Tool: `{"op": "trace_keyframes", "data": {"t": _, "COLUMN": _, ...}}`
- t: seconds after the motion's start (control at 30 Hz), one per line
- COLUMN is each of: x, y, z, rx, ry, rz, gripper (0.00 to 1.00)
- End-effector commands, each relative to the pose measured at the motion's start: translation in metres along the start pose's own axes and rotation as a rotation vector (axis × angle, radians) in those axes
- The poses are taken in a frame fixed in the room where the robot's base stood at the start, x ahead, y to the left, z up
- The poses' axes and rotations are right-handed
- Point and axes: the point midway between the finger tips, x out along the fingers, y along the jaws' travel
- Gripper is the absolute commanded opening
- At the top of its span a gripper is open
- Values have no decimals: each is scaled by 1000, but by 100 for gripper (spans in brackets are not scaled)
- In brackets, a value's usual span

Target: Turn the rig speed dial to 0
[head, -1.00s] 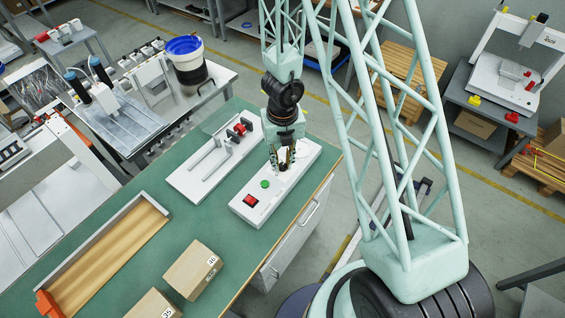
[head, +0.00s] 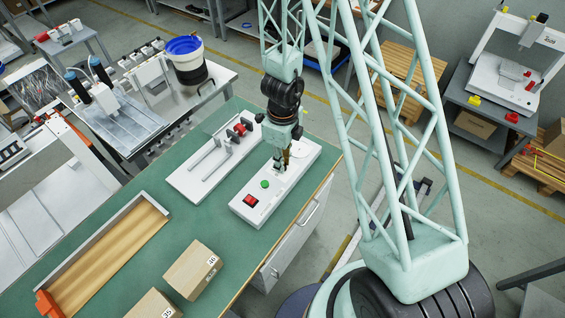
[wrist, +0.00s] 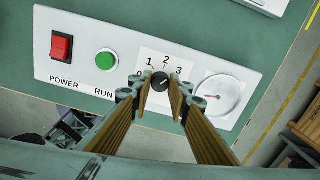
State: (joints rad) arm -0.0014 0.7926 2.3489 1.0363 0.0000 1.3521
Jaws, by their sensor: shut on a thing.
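The white rig panel (head: 247,208) lies on the green bench; it also shows in the wrist view (wrist: 80,78). In the wrist view its round black speed dial (wrist: 159,81) sits among the printed numbers 0, 1, 2 and 3. Its small white mark points to the upper right, roughly between 2 and 3; the exact reading is hard to tell. My gripper (wrist: 159,92) is shut on the dial, one finger on each side. In the head view my gripper (head: 281,162) hides the dial.
The panel also bears a red POWER switch (wrist: 61,46), a green RUN button (wrist: 105,60) and a round gauge (wrist: 217,95). A white rig with rods (head: 200,178) stands beside it. Cardboard boxes (head: 192,270) and a wooden-bottomed tray (head: 100,255) are on the bench.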

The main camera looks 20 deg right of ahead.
Motion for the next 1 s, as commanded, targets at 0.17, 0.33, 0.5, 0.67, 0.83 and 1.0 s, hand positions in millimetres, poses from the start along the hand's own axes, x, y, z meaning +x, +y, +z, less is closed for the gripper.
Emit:
{"op": "trace_keyframes", "data": {"t": 0.17, "x": 0, "y": 0, "z": 0, "rx": -168, "ry": 0, "rz": 0, "gripper": 6}}
{"op": "trace_keyframes", "data": {"t": 0.33, "x": 0, "y": 0, "z": 0, "rx": -330, "ry": 0, "rz": 0, "gripper": 6}}
{"op": "trace_keyframes", "data": {"t": 0.5, "x": 0, "y": 0, "z": 0, "rx": -491, "ry": 0, "rz": 0, "gripper": 6}}
{"op": "trace_keyframes", "data": {"t": 0.67, "x": 0, "y": 0, "z": 0, "rx": -643, "ry": 0, "rz": 0, "gripper": 6}}
{"op": "trace_keyframes", "data": {"t": 0.83, "x": 0, "y": 0, "z": 0, "rx": -804, "ry": 0, "rz": 0, "gripper": 6}}
{"op": "trace_keyframes", "data": {"t": 1.0, "x": 0, "y": 0, "z": 0, "rx": -965, "ry": 0, "rz": 0, "gripper": 6}}
